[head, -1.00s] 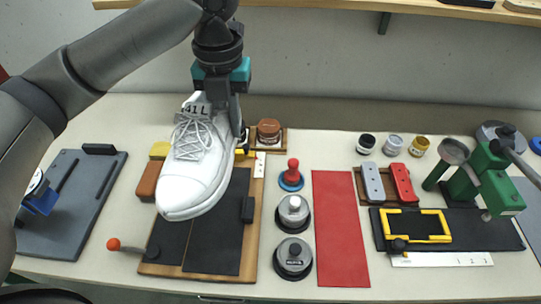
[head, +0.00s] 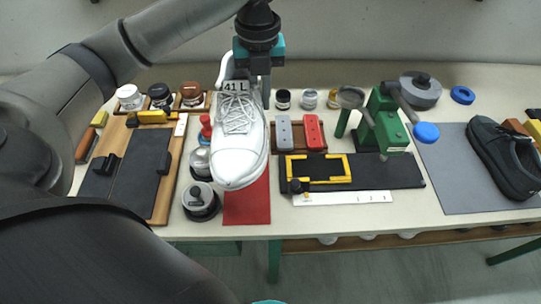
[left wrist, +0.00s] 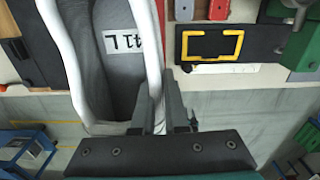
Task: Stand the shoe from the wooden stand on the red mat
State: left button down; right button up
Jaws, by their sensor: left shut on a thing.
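The white lace-up shoe (head: 239,150) is tagged "41 L" and hangs toe toward me. The shoe hides the far part of the mat in the head view. In the left wrist view the shoe's opening and tag (left wrist: 122,42) show beside my left gripper (left wrist: 163,115). The wooden stand (head: 160,212) with black pads is at the left, with no shoe on it. My right gripper is not in view.
Weighted grey pots (head: 201,201) stand just left of the mat. Right of it are a red block (head: 315,132), a yellow frame (head: 347,168) on a black strip and a green press (head: 385,125). A black shoe (head: 504,158) lies on a grey mat (head: 450,185) at far right.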

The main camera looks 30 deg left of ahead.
pick_arm(q)
jog(key=shift+a+f+b, duration=0.1)
jog(key=shift+f+b, duration=1.35)
jog(key=shift+f, duration=7.85)
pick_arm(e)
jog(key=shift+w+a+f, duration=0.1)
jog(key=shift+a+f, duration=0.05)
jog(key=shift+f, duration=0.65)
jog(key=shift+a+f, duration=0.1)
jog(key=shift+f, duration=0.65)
pick_arm(q)
jog(key=shift+f, duration=0.2)
jog(key=c, duration=0.9)
grip_release()
jog(key=shift+c, duration=0.2)
notch_tip(320, 180, up, 12)
jog(key=shift+r+p, duration=0.2)
jog(key=shift+p, duration=0.8)
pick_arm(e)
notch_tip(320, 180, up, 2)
